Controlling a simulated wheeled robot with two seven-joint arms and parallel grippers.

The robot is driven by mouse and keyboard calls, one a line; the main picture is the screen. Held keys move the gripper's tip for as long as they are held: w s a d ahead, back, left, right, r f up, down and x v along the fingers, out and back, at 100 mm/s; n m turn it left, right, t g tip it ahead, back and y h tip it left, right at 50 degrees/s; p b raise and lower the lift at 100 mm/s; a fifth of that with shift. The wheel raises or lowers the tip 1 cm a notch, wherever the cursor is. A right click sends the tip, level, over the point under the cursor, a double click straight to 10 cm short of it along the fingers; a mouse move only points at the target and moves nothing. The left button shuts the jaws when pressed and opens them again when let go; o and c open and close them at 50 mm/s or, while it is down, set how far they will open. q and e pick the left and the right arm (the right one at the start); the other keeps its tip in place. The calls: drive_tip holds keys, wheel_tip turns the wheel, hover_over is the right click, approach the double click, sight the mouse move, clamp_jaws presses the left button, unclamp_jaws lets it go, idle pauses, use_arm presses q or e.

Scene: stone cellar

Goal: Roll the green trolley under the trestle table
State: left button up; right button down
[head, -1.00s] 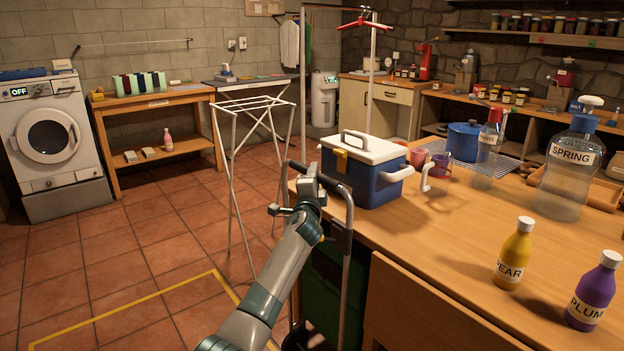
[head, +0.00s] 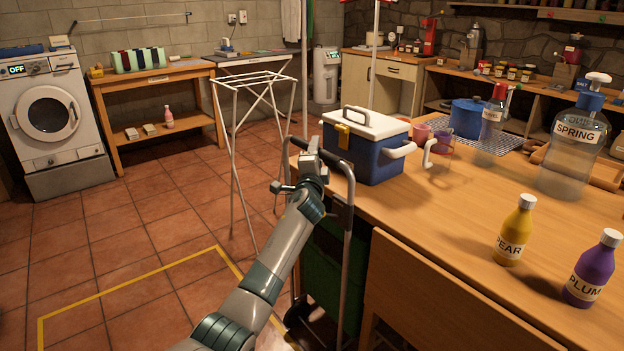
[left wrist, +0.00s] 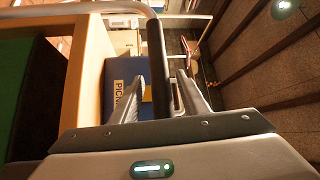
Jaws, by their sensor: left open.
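The green trolley (head: 325,274) stands on the floor at the left end of a wooden table (head: 455,215). Its grey hoop handle (head: 349,190) rises above the tabletop edge. My left gripper (head: 313,166) is at the top of the handle. In the left wrist view my open gripper (left wrist: 160,80) has the dark handle bar (left wrist: 157,55) between its two fingers; I see no clear grip. The trolley's lower part is partly hidden by my arm and the table. I cannot tell which table is the trestle table; a dark-topped table (head: 252,57) stands at the back wall. My right gripper is out of view.
A blue cooler (head: 372,158), mugs and bottles stand on the wooden table. A white drying rack (head: 236,140) stands just beyond the trolley. A yellow line (head: 130,283) marks the tiled floor at left. The floor between there and the washing machine (head: 50,115) is clear.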

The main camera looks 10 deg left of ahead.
use_arm(q)
drive_tip(key=shift+s, duration=0.5)
drive_tip(key=s+d+f+p, duration=0.1)
drive_tip(key=s+f, duration=0.1)
drive_tip(key=s, duration=1.3)
drive_tip(key=shift+d, duration=0.3)
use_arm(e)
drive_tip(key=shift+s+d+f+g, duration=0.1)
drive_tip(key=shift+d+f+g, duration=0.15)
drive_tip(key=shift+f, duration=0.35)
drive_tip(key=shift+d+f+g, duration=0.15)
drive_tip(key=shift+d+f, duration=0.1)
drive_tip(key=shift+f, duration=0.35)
use_arm(q)
drive_tip(key=shift+s+f, duration=0.1)
drive_tip(key=shift+f, duration=0.05)
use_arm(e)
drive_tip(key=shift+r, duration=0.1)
